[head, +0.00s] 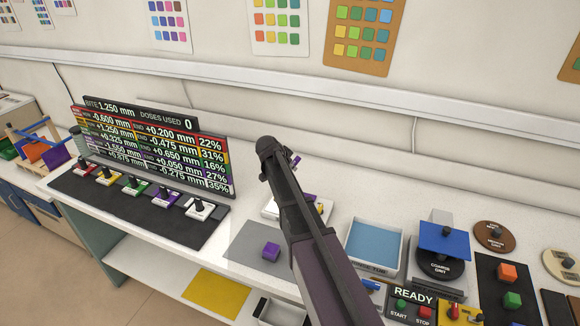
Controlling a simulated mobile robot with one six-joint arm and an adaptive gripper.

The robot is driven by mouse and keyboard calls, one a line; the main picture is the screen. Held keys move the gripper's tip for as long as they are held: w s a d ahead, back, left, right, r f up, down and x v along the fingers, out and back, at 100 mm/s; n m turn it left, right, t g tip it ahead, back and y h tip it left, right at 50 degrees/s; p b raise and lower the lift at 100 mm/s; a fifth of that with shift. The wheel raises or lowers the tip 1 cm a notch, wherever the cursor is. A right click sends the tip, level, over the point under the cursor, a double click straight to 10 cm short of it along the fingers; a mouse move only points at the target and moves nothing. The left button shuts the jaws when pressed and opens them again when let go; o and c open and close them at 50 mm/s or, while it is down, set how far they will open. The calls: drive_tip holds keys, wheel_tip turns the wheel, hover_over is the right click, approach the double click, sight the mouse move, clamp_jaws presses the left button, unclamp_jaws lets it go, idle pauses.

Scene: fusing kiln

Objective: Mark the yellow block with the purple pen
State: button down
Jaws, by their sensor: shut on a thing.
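A small yellow block (320,208) shows just right of my arm, on or beside a white holder (270,209) that my arm partly covers. My gripper (294,168) is largely hidden behind my own wrist, above the bench near the yellow block. It is shut on a thin purple thing, apparently the purple pen (308,197), of which only small parts show. I cannot tell whether the pen touches the block, or whether the block bears a mark.
A purple block (271,252) sits on a grey mat (243,243) left of my arm. A blue-bottomed tray (348,240), a coarse-grit stand (443,245) and a READY control box (410,304) stand right. A readout board (150,150) stands behind several coloured switches at left.

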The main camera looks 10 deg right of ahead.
drive_tip(key=shift+f+b, duration=0.55)
drive_tip(key=shift+f, duration=0.25)
drive_tip(key=c, duration=1.1)
unclamp_jaws()
drive_tip(key=shift+c, duration=0.2)
clamp_jaws()
drive_tip(key=shift+f+b, duration=0.7)
drive_tip(key=shift+b, duration=0.05)
